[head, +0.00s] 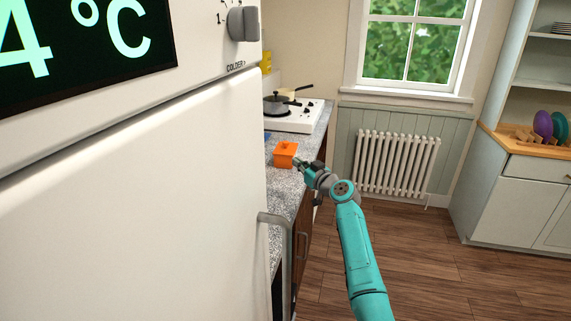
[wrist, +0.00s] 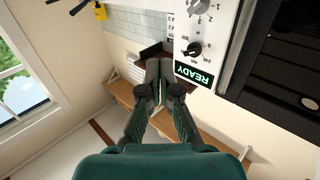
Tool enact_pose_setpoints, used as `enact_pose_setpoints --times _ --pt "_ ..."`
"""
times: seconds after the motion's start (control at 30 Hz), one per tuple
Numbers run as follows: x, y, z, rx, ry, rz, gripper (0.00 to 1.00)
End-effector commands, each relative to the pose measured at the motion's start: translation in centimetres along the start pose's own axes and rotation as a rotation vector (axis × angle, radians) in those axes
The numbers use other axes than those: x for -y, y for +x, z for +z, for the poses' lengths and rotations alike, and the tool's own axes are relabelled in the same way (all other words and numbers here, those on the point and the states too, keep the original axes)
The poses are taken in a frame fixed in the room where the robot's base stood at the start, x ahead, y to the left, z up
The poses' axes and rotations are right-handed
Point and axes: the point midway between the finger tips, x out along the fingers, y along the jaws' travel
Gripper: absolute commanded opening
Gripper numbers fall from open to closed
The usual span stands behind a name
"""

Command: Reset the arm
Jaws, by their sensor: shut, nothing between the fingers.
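My teal arm (head: 358,250) reaches forward from the bottom of the head view and bends at a grey joint near the counter. My gripper (head: 299,162) is at its far end, small in the head view, just right of an orange box on the counter. I cannot tell how far apart they are. In the wrist view my gripper (wrist: 159,72) points away from the camera with its two dark green fingers together and nothing between them.
The orange box (head: 286,153) sits on the speckled counter (head: 280,188); a pan (head: 275,103) stands on the white stove (head: 300,118). A radiator (head: 396,163) is behind. Wooden floor (head: 440,275) at right is clear.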

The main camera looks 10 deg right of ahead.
Motion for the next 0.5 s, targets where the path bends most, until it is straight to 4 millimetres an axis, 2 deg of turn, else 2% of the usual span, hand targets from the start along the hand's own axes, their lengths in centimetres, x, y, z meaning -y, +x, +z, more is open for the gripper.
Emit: enact_pose_setpoints --times 0.1,0.37,0.43,0.5 --pt "-1.7 -1.2 0.1 0.0 0.002 0.002 0.0" --pt "-3.1 -2.5 0.4 0.003 0.002 0.002 0.0" --pt "-3.0 -2.9 1.5 0.01 0.007 0.009 0.0" --pt "-2.6 -3.6 3.6 0.024 0.017 0.021 0.0"
